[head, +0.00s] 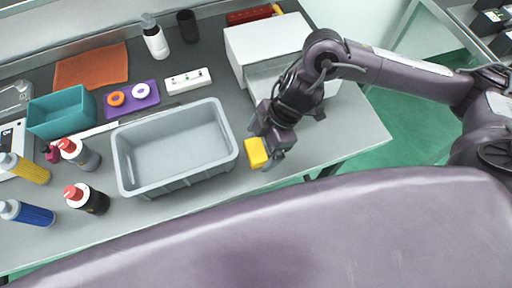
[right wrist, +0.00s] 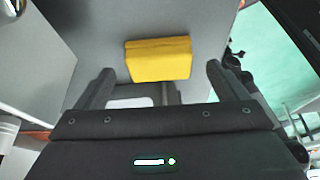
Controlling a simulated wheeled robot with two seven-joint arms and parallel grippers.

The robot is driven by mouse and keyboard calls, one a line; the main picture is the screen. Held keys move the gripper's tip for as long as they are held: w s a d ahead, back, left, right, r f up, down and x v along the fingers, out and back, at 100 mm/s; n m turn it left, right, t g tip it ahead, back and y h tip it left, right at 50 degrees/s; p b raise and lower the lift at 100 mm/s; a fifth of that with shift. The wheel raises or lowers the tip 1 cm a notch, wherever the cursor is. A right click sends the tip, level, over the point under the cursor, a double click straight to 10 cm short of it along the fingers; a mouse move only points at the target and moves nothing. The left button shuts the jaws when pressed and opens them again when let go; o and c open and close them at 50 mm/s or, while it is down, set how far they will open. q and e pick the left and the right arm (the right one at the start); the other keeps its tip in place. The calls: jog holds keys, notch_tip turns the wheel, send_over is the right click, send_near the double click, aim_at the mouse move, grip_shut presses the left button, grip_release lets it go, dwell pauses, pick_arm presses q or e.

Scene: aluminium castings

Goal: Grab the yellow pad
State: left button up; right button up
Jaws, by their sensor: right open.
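The yellow pad (head: 256,153) is a small yellow block at the right end of the grey bin, near the table's front edge. In the right wrist view the yellow pad (right wrist: 158,59) lies ahead of and between my fingers, with gaps on both sides. My right gripper (head: 264,146) is open at the pad in the head view, and its fingers (right wrist: 157,80) show spread apart in the right wrist view. The gripper partly hides the pad's upper right side in the head view. My left gripper is not in view.
An empty grey bin (head: 125,158) stands just left of the pad. A white box (head: 266,40) sits behind my right gripper. Bottles (head: 86,198), a teal box (head: 62,116) and a purple tray (head: 146,104) are further left. The table's right front corner (head: 360,140) is clear.

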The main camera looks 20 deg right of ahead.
jog(key=shift+x, duration=0.85)
jog(key=shift+r, duration=0.1)
jog(key=c, duration=1)
jog(key=shift+c, duration=0.2)
